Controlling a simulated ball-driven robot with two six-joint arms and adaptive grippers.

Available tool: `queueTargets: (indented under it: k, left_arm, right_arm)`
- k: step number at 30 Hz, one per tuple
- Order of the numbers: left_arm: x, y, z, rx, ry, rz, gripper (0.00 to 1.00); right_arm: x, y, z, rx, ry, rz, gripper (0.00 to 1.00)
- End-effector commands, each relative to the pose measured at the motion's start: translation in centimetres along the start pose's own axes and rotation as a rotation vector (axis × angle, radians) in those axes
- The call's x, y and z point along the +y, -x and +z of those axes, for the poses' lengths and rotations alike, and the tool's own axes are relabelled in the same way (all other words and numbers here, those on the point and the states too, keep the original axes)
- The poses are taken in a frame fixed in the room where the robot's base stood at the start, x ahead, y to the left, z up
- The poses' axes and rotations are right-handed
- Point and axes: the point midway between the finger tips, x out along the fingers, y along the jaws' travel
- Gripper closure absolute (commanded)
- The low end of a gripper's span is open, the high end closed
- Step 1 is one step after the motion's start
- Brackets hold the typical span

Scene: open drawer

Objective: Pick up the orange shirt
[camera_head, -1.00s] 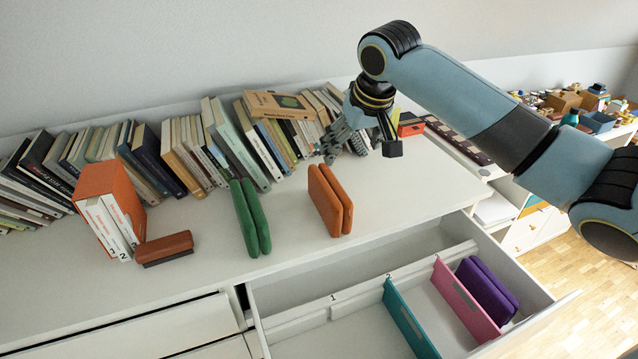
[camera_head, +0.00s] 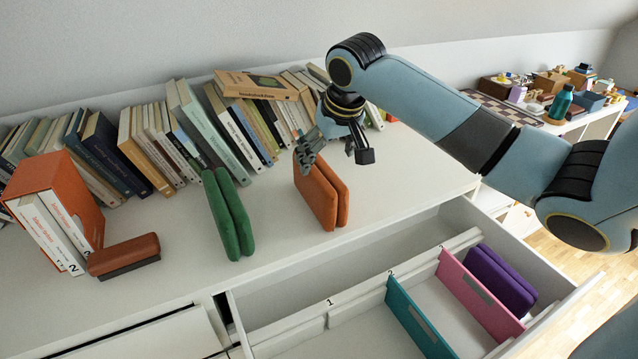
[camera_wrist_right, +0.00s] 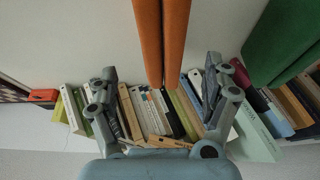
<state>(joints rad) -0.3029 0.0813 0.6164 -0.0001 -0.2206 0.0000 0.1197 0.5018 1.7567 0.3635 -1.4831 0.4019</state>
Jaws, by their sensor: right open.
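The orange shirt (camera_head: 316,196) is folded and stands upright on the white dresser top. In the right wrist view the orange shirt (camera_wrist_right: 161,40) hangs into the picture from the top, its end between the fingers' lines. My right gripper (camera_head: 336,155) is open, just above and behind the shirt's top edge in the head view. In the wrist view its two fingers (camera_wrist_right: 158,82) are spread wide, one on each side of the shirt. I cannot tell whether they touch it. My left gripper is not in view.
A folded green shirt (camera_head: 228,213) stands left of the orange one. Books (camera_head: 200,125) line the wall behind. An orange binder box (camera_head: 62,207) and a brown brush-like block (camera_head: 124,256) are at left. The open drawer (camera_head: 300,290) in front holds a purple folded shirt (camera_head: 500,280) and dividers.

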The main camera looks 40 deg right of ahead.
Motion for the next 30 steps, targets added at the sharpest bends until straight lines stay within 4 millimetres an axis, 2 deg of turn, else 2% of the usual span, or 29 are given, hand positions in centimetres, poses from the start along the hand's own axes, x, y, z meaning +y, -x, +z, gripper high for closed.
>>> queueTargets:
  k: [6,11,20,29,30]
  left_arm:
    - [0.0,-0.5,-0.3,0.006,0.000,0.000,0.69]
    - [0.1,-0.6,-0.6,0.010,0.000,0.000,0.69]
    - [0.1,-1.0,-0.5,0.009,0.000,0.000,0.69]
    - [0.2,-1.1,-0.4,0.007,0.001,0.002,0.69]
    - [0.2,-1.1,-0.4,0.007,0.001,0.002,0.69]
  right_arm:
    - [-0.1,-3.6,0.1,-0.002,-0.002,-0.001,0.17]
    - [-0.1,-4.8,0.2,-0.001,-0.001,0.000,0.17]
    - [-0.3,-9.1,1.0,-0.002,-0.001,0.000,0.17]
    - [-0.3,-9.7,0.9,0.001,0.001,0.000,0.17]
    - [-0.3,-9.7,0.9,0.000,0.000,0.000,0.21]
